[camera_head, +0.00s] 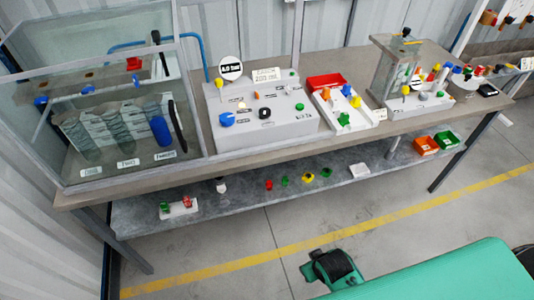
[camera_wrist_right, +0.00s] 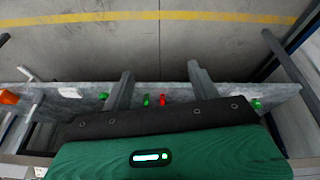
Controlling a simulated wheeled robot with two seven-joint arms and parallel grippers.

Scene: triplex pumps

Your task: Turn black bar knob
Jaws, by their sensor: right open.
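A small black knob (camera_head: 265,113) sits on the sloped front of a grey control box (camera_head: 300,126) on the bench in the head view. It is too small there to tell which way its bar points. A blue knob (camera_head: 227,119) is to its left on the same box. My right gripper (camera_wrist_right: 160,75) is open and empty in the right wrist view, its two grey fingers apart above the lower shelf area and floor. It is clear of the black knob, which is not seen in the wrist view. My left gripper is in neither view.
A glass tank (camera_head: 110,107) stands left of the box. A white tray with a red bin (camera_head: 326,82) and a clear-walled unit (camera_head: 399,72) stand to its right. The lower shelf (camera_head: 235,204) holds small coloured parts. Open floor with a yellow line (camera_head: 290,231) lies in front.

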